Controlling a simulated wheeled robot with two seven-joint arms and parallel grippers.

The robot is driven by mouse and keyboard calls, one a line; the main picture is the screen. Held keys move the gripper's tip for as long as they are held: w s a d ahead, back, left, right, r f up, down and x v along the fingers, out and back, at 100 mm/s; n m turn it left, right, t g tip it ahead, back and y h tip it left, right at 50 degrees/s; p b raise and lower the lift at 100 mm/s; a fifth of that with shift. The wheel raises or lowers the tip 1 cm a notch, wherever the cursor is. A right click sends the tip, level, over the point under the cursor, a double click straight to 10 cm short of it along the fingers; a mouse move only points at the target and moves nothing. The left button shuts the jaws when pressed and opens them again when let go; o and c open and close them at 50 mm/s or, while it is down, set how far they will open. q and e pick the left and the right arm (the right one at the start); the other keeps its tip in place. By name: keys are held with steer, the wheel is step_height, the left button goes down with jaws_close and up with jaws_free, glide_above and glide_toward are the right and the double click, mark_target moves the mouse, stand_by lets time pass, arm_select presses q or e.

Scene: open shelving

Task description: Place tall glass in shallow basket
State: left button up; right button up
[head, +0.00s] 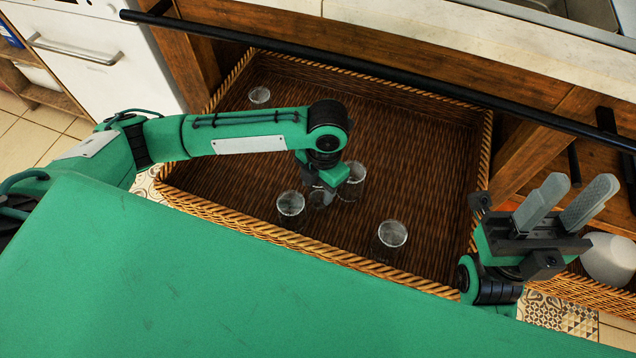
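Several clear glasses stand in a large brown wicker basket (420,120). One glass (259,95) is at the far left of the basket, one glass (290,206) is near the front wall, and another glass (392,234) is to its right. A taller-looking glass (353,178) is beside my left gripper (321,196). That gripper points down inside the basket between glasses; its fingers are mostly hidden, and I cannot tell whether it touches or holds a glass. My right gripper (581,190) is open and empty, fingers pointing up, right of the basket.
A dark rail (350,66) runs above the basket's back side. A second wicker basket (590,290) with a white rounded object (608,260) is at the right edge. The basket's right and back floor is bare.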

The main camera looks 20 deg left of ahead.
arm_select(q)
steer(key=o, duration=0.4)
steer(key=shift+c, duration=0.2)
steer(key=shift+r, duration=0.1)
